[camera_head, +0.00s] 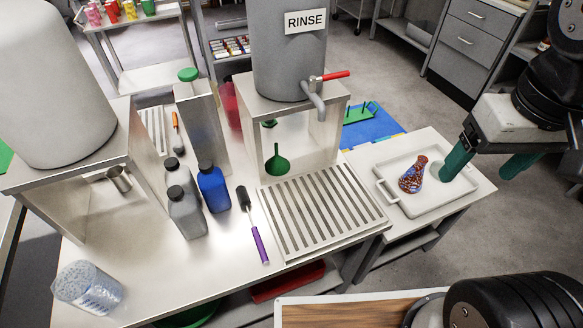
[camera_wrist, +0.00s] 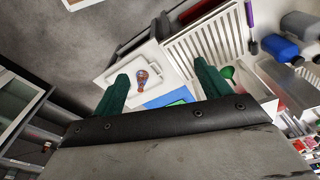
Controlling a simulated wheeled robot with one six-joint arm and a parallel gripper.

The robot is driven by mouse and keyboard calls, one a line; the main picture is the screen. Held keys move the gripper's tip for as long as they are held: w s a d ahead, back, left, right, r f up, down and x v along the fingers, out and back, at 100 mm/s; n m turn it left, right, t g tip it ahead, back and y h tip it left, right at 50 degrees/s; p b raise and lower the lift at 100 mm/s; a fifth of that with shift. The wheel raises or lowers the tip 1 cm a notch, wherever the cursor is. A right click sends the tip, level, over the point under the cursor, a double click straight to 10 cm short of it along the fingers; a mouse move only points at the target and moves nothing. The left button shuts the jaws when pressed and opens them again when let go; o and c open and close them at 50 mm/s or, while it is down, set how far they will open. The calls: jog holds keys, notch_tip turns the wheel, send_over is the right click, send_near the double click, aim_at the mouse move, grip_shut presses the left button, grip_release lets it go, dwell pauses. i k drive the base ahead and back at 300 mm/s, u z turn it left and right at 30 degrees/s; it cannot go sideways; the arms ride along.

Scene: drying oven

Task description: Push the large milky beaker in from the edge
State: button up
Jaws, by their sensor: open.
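A large milky, see-through beaker (camera_head: 88,288) with bluish markings stands at the front left of the steel table (camera_head: 150,262), close to its edge. It looks slightly tilted in the picture, but I cannot tell whether it really leans. It does not show in the wrist view. My gripper (camera_head: 488,163) is open and empty, far to the right of the beaker, near the side table with the tray. Its two green fingers also show spread apart in the wrist view (camera_wrist: 160,85).
Grey bottles (camera_head: 187,212) and a blue bottle (camera_head: 213,187) stand mid-table. A purple-handled brush (camera_head: 259,243) lies beside a slatted drain rack (camera_head: 318,212). The rinse tank (camera_head: 290,60) stands behind. A patterned flask (camera_head: 412,175) sits on a white tray (camera_head: 432,208). Table around the beaker's right is clear.

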aim_at(81, 284)
jog(key=u, duration=2)
jog(key=k, duration=0.5)
jog(key=u, duration=0.7)
jog(key=i, duration=0.85)
jog(key=z, duration=1.35)
